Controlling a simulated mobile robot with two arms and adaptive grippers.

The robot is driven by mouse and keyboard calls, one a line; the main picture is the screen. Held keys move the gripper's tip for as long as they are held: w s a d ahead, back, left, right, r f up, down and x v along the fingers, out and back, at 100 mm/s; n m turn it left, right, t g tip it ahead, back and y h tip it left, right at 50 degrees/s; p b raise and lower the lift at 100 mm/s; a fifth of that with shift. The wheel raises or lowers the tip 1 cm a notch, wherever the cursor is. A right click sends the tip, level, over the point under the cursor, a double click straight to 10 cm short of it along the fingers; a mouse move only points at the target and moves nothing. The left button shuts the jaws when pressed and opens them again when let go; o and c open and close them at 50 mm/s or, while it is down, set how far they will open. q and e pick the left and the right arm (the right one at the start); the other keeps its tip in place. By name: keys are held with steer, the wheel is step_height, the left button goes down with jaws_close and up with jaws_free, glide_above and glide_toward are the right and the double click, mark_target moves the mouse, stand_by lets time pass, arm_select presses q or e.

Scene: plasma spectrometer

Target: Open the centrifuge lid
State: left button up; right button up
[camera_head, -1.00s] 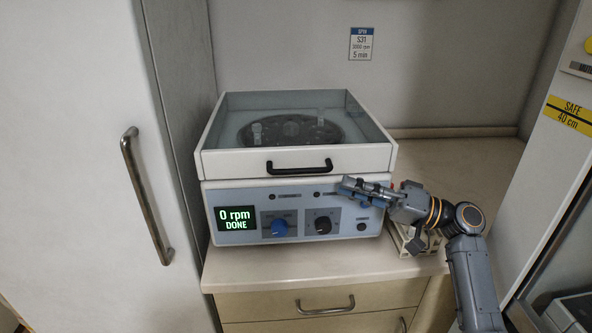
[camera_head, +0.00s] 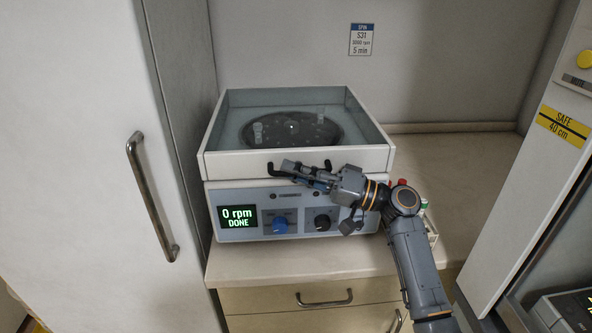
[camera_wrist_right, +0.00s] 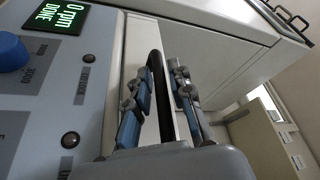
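The centrifuge (camera_head: 246,190) stands on the counter with its clear lid (camera_head: 235,115) down; a rotor with a few tubes shows through it. Its display (camera_head: 238,216) reads "0 rpm DONE". My right gripper (camera_head: 290,172) is at the front of the lid and covers most of the black handle (camera_head: 271,169) in the head view. In the right wrist view, the handle bar (camera_wrist_right: 161,90) lies between the two fingers of my right gripper (camera_wrist_right: 160,85). The fingers are apart, and a gap shows beside the bar. My left gripper is not in view.
A partly hidden rack (camera_head: 432,232) with capped tubes stands right of the centrifuge, behind my right arm. A tall white cabinet door (camera_head: 80,150) is on the left. A panel with a "SAFE 40 cm" label (camera_head: 565,125) is on the right. The counter (camera_head: 460,165) behind the rack is clear.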

jaws_close()
steer(key=shift+r, duration=0.25)
steer(key=w+r+m+p, duration=0.1)
steer(key=w+r+p, duration=0.2)
steer(key=r, duration=0.5)
steer(key=w+r+m+h+p, duration=0.1)
steer(key=w+r+p, duration=0.3)
steer(key=r, duration=0.5)
steer(key=w+r+m+p, duration=0.2)
steer(key=r+p, duration=0.4)
steer(key=r, duration=0.3)
steer(key=shift+w+m+h, duration=0.3)
steer(key=shift+w+m, duration=0.1)
steer(key=shift+w, duration=0.5)
